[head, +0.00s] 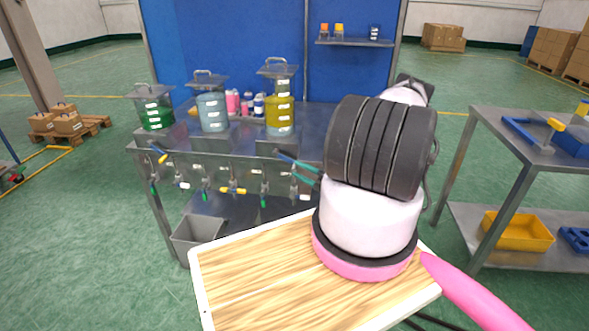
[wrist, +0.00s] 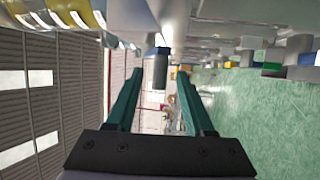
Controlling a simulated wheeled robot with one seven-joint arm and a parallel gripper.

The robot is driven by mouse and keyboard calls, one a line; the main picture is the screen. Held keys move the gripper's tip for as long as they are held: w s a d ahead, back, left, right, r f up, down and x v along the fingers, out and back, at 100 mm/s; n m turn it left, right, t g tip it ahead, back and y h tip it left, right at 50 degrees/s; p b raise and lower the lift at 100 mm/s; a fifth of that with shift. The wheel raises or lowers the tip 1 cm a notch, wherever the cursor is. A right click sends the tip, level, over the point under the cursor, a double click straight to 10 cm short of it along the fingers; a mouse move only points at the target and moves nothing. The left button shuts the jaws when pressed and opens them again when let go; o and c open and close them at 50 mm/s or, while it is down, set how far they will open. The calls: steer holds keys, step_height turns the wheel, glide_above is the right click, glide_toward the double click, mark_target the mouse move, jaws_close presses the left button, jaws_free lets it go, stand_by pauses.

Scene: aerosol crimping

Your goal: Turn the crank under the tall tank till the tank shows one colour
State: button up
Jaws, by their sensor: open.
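The tall tank (head: 280,112) stands at the right of three tanks on the bench. Its liquid looks mostly yellow, with a paler, greyer band low down. My gripper (head: 285,164) is open, below and in front of this tank, with its teal fingers pointing left in the head view. In the wrist view my gripper (wrist: 158,78) has a grey-blue cylindrical knob (wrist: 160,66) between or just beyond its fingertips, with gaps on both sides. The knob looks like a crank handle, but I cannot be sure. The crank is not clearly made out in the head view.
A green tank (head: 155,112) and a pale blue tank (head: 212,112) stand further left. Several coloured valve handles hang along the bench front, including a yellow one (head: 233,190). A grey bin (head: 197,232) is below. A side table (head: 510,130) stands at right.

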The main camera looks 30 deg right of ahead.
mark_target(285, 160)
steer(key=shift+x, duration=1.4)
jaws_close()
steer(key=shift+f, duration=0.1)
